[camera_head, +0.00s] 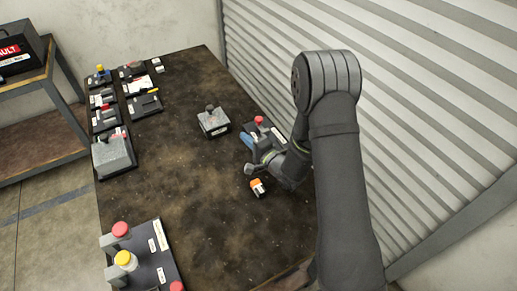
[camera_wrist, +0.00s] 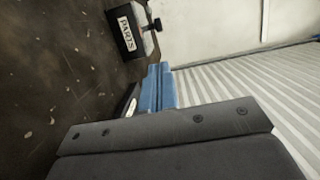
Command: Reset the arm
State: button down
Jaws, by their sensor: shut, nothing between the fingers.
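My arm reaches over the right side of the dark table (camera_head: 200,200) in the head view. My gripper (camera_head: 247,140) has blue fingers and is low near the table's right side. In the wrist view its blue fingers (camera_wrist: 158,80) lie side by side, shut with nothing between them. A grey box with a dark knob (camera_head: 213,121) stands apart to the left of the fingers. A device with a red button (camera_head: 259,122) is just behind the gripper, partly hidden by the arm.
A small orange and white item (camera_head: 257,187) lies in front of the gripper. A panel with red and yellow knobs (camera_head: 150,255) is at the front left. Several dark devices line the far left edge. A corrugated wall (camera_head: 420,120) stands close on the right. The table's middle is clear.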

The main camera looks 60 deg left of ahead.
aim_at(212, 110)
jog(key=v, duration=0.6)
jog(key=shift+a, duration=0.15)
jog(key=x, duration=2.3)
jog(key=shift+a, duration=0.1)
jog(key=v, duration=2)
jog(key=shift+x, duration=10.05)
